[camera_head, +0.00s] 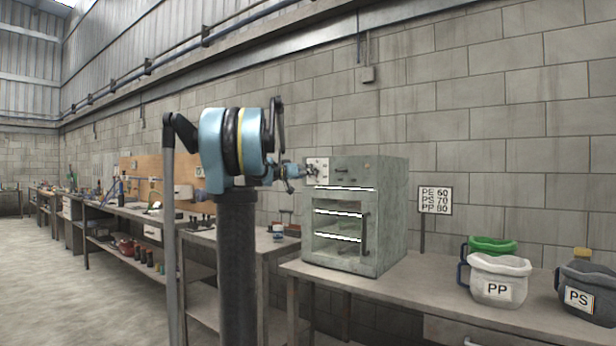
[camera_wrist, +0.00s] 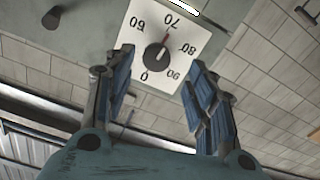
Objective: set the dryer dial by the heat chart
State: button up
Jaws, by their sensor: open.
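The grey-green dryer (camera_head: 385,210) stands on the bench with a white dial plate (camera_head: 322,163) at its upper left. In the wrist view, the dial plate (camera_wrist: 182,30) appears upside down with 0, 60, 70, 80 and 90. Its dark round knob (camera_wrist: 154,57) sits in the middle, and a thin reddish line runs from it towards 70. My gripper (camera_wrist: 158,60) is open, its blue fingers on either side of the knob, apparently not touching it. In the head view my gripper (camera_head: 308,172) partly covers the plate. The heat chart (camera_head: 435,200) reads PE 60, PS 70, PP 80.
A white tub marked PP (camera_head: 498,268), a dark grey tub marked PS (camera_head: 592,275) and a green tub (camera_head: 490,245) stand on the bench (camera_head: 420,295) to the right. The dryer's shelved front has a dark vertical handle (camera_head: 365,233). A cluttered workbench (camera_head: 130,213) runs along the left.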

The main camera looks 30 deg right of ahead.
jog(key=v, duration=0.6)
jog(key=shift+w, duration=0.1)
jog(key=s+a+m, duration=0.1)
jog(key=s+a, duration=0.1)
jog(key=a, duration=0.3)
jog(key=x, duration=1.7)
jog(key=shift+s+d+r, duration=0.15)
jog(key=shift+s+d, duration=0.1)
jog(key=c, duration=1.1)
